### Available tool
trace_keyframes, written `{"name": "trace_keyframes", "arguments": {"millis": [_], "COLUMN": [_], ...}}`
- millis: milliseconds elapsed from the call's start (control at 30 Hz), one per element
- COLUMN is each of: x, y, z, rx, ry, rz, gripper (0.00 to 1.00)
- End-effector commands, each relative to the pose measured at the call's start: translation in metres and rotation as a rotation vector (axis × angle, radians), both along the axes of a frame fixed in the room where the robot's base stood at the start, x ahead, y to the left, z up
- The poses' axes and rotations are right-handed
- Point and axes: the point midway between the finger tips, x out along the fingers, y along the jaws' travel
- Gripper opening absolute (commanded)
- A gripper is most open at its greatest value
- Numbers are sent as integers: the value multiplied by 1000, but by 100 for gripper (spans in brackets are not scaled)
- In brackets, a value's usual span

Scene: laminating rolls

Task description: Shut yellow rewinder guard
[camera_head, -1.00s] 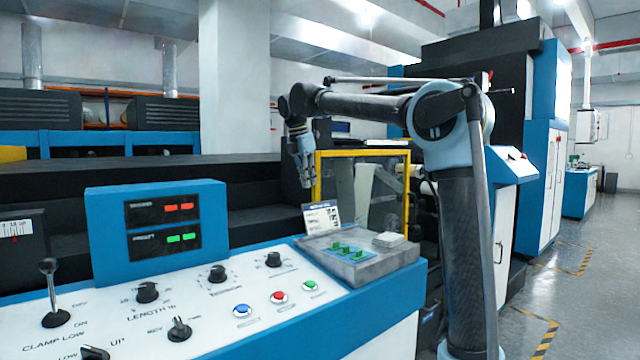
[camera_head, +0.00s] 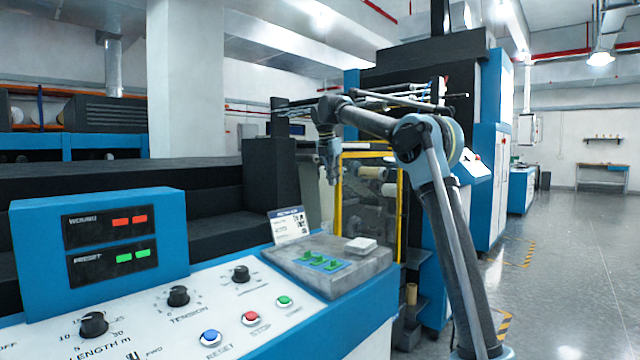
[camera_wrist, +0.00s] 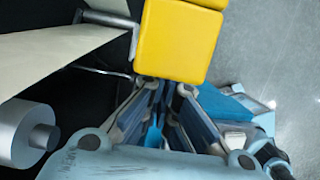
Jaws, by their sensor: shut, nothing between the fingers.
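The yellow rewinder guard (camera_head: 401,205) is a yellow upright frame around a see-through panel, behind the control desk in the head view. Rollers show through it. I cannot tell how far it stands open. My gripper (camera_head: 332,182) points down beside the upper part of the guard's left post. It is shut and empty. In the wrist view, a thick yellow bar (camera_wrist: 178,42), likely part of the guard, lies just beyond my fingertips (camera_wrist: 168,88). I cannot tell whether they touch it.
The control desk (camera_head: 235,325) with knobs and buttons fills the foreground. A pale web (camera_wrist: 50,50) and a roller (camera_wrist: 25,135) lie left in the wrist view. Open floor (camera_head: 575,270) lies to the right.

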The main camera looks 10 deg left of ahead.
Motion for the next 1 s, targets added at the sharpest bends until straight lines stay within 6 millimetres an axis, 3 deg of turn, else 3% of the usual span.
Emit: {"name": "trace_keyframes", "arguments": {"millis": [100, 333, 1000], "x": [24, 48, 56], "y": [-13, -26, -31], "z": [0, 0, 0], "rx": [0, 1, -2], "ry": [0, 0, -8], "rz": [-2, 1, 0], "gripper": [0, 0, 0]}}
